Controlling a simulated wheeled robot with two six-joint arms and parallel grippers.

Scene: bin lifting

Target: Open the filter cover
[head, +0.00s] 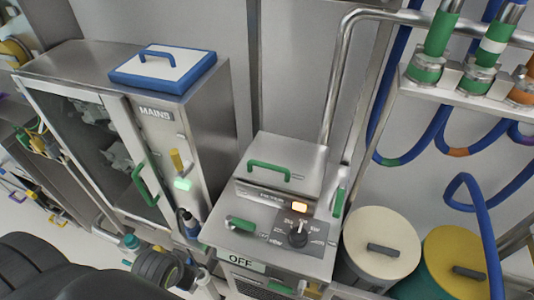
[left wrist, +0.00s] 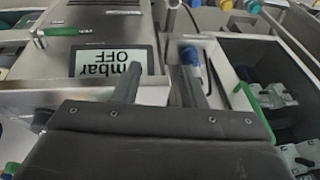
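A steel box with a flat lid (head: 283,160) and a green bar handle (head: 269,169) stands at the centre of the head view. My left arm comes in at the lower left of the head view. In the left wrist view, the fingers of my left gripper (left wrist: 160,68) are apart with nothing between them. They point toward a display reading "mbar OFF" (left wrist: 113,60), and a blue connector (left wrist: 190,56) shows at one fingertip. My right gripper is not in view.
A "MAINS" cabinet (head: 190,105) with a blue-handled lid (head: 165,65) stands left. Round bins (head: 378,243) and blue hoses (head: 474,200) are at right.

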